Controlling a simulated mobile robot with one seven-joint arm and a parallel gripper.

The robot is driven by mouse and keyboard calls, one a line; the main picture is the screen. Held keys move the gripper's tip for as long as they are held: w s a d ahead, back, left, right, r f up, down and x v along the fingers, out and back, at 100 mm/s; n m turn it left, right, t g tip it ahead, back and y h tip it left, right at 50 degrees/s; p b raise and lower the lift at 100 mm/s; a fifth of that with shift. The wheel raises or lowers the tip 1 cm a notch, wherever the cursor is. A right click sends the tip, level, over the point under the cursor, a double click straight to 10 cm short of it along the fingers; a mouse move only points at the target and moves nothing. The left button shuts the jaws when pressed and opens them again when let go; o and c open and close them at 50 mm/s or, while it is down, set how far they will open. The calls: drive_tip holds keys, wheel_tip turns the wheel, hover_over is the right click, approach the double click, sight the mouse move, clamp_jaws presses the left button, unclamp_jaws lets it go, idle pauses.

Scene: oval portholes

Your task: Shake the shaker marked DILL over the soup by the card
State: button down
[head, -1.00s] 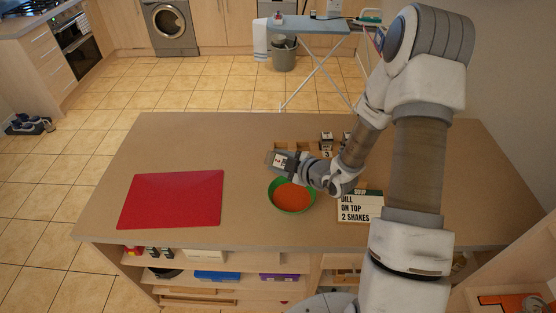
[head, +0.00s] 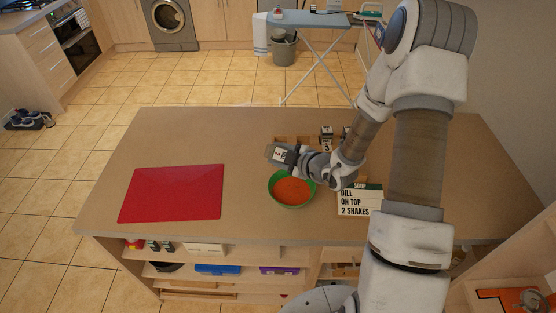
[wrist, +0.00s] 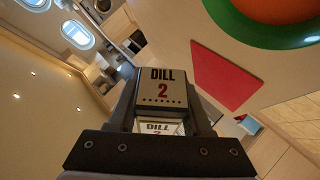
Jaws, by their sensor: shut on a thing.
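My gripper (head: 290,157) is shut on the DILL shaker (wrist: 162,88), which reads "DILL" with a red 2 in the wrist view. In the head view the shaker (head: 279,154) lies tilted near sideways, above and just behind the bowl. The green bowl (head: 270,192) holds orange-red soup (head: 293,191); its green rim and soup also show at the top right of the wrist view (wrist: 265,10). The card (head: 360,202) stands just right of the bowl and reads "SOUP, DILL ON TOP, 2 SHAKES".
A wooden rack (head: 280,139) and other dark-and-white shakers (head: 326,136) stand behind the bowl, partly hidden by my arm. A red mat (head: 172,193) lies on the counter (head: 200,132) at left. The counter between mat and bowl is clear.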

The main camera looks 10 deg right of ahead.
drive_tip(key=shift+w+f, duration=0.15)
drive_tip(key=shift+f, duration=0.05)
wheel_tip(320, 180, down, 5)
wheel_tip(320, 180, up, 5)
idle(0.4)
